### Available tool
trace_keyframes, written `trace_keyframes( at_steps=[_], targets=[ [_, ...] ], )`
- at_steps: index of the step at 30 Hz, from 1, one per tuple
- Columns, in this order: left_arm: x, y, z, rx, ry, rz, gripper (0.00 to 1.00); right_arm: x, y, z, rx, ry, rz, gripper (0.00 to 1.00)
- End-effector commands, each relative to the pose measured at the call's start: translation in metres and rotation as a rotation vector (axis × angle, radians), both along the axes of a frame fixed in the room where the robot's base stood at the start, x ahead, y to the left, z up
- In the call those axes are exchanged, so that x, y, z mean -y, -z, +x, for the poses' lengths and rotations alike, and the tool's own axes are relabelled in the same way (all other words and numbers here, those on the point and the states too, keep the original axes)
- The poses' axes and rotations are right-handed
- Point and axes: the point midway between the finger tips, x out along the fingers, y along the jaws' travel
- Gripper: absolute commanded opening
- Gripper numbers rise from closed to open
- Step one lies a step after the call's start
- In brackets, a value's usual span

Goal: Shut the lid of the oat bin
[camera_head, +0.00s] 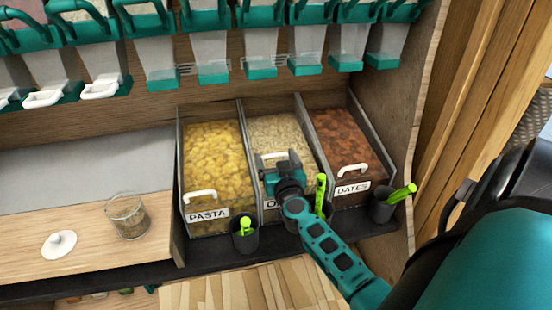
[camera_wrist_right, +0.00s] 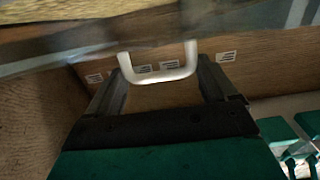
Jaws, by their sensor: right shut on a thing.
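The oat bin (camera_head: 283,133) is the middle of three clear-fronted bins and is filled with pale oats. Its label is mostly hidden behind my right gripper, with only an "O" showing. Its white lid handle (camera_head: 275,157) sits higher than the handles on either side, so the clear lid looks partly raised; its exact angle is hard to tell. My right gripper (camera_head: 278,165) is shut on this handle, in front of the bin. In the right wrist view the handle (camera_wrist_right: 160,75) shows between the fingers, below the blurred lid edge. My left gripper is not in view.
The pasta bin (camera_head: 217,150) stands left and the dates bin (camera_head: 345,140) right. Small dark cups with green scoops, one of them a cup (camera_head: 244,238), stand in front. A glass jar (camera_head: 128,216) and white lid (camera_head: 59,244) are on the left counter. Dispensers (camera_head: 210,55) hang above.

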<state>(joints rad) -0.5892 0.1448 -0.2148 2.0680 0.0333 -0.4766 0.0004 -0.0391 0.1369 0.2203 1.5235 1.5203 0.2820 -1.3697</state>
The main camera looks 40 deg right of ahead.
Motion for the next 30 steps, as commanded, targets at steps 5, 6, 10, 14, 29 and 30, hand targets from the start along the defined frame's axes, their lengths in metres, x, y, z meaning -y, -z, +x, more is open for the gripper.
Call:
trace_keyframes(
  at_steps=[5, 6, 10, 14, 29, 30],
  targets=[
    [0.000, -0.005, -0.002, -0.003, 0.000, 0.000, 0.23, -0.013, 0.010, -0.029, -0.009, 0.006, -0.003, 0.31],
    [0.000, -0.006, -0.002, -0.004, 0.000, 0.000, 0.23, -0.017, 0.013, -0.037, -0.009, 0.007, -0.003, 0.31],
    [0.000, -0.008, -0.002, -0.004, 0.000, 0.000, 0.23, -0.028, 0.019, -0.058, -0.007, 0.008, -0.004, 0.31],
    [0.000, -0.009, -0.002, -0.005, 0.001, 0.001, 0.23, -0.034, 0.022, -0.068, -0.003, 0.007, -0.003, 0.31],
    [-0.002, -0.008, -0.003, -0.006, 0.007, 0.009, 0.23, -0.036, 0.024, -0.070, -0.004, 0.005, -0.001, 0.96],
    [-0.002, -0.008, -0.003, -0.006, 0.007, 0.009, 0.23, -0.036, 0.024, -0.070, -0.004, 0.005, -0.001, 0.96]
  ],
)
